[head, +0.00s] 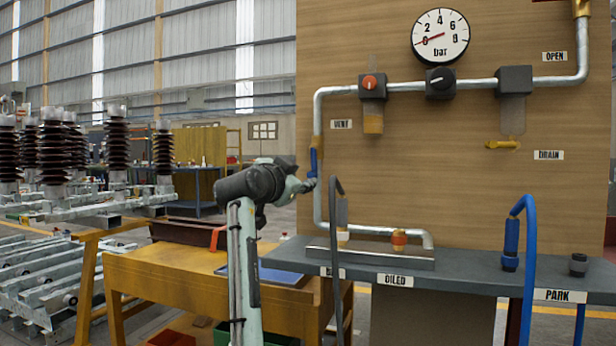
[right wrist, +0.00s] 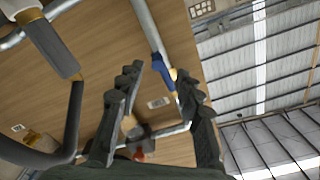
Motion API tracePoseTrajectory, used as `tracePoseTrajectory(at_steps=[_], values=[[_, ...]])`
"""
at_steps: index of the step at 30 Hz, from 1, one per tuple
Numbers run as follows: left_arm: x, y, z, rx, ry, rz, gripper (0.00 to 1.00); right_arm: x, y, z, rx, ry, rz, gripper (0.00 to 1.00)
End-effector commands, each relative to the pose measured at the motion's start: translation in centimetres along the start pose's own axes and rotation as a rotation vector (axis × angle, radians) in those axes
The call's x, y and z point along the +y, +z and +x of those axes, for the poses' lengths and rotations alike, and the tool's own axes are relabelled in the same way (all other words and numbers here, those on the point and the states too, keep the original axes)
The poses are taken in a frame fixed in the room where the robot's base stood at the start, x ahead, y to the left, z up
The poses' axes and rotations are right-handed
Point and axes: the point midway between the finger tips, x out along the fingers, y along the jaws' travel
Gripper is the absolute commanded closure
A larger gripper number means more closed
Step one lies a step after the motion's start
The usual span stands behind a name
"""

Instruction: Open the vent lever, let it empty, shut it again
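The blue lever (head: 314,162) stands roughly upright, along the vertical pipe at the left of the wooden panel. The VENT label (head: 341,124) is up and to its right. The round gauge (head: 440,36) has its red needle near 0. My right gripper (head: 308,184) is close to the lever's lower part in the head view. In the right wrist view my right gripper (right wrist: 160,74) is open, with the blue lever (right wrist: 162,78) showing between and beyond its fingertips. I cannot tell if they touch. My left gripper is not in view.
A dark hose (head: 338,250) rises just right of my arm. A yellow bench (head: 180,285) stands left of my arm.

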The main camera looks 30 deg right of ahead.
Motion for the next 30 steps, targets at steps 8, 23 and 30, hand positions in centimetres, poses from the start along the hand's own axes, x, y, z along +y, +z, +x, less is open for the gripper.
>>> tracePoseTrajectory(at_steps=[8,23,30], values=[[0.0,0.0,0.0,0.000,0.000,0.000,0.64,0.1,0.0,-4.0,0.000,0.001,0.001,0.64],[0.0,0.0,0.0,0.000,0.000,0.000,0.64,0.1,-0.1,-4.5,0.001,0.002,0.000,0.64],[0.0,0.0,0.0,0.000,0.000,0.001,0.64,0.1,-0.1,-4.5,0.001,0.001,0.001,0.64]])
